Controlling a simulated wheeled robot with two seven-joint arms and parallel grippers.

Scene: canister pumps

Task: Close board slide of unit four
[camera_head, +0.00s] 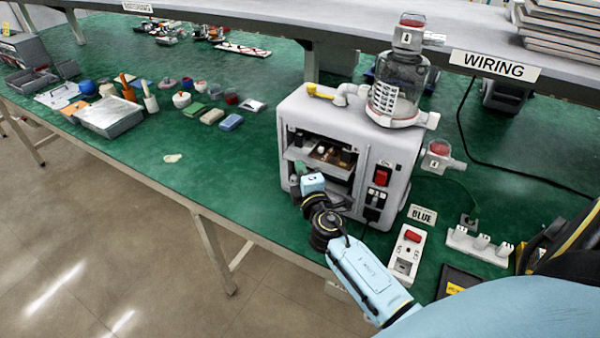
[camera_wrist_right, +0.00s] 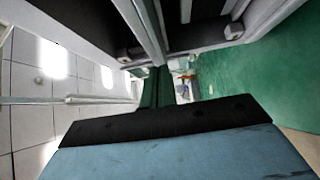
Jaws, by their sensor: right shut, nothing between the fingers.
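The pump unit (camera_head: 372,165), a white box with a clear canister (camera_head: 398,85) on top, stands on the green bench. Its front bay is open, and the board slide (camera_head: 328,158) with small brown and dark parts shows inside it. My right gripper (camera_head: 302,172) is at the left part of the open front, close to the slide; whether it touches cannot be told. It is shut with nothing in it. In the right wrist view the gripper (camera_wrist_right: 158,82) points along the unit's front. My left gripper is out of view.
A power strip with a red switch (camera_head: 407,252) and a white socket strip (camera_head: 480,243) lie right of the unit. A grey tray (camera_head: 108,117) and several small pots and blocks lie to the left. A shelf (camera_head: 470,50) overhangs behind. The bench just left of the unit is clear.

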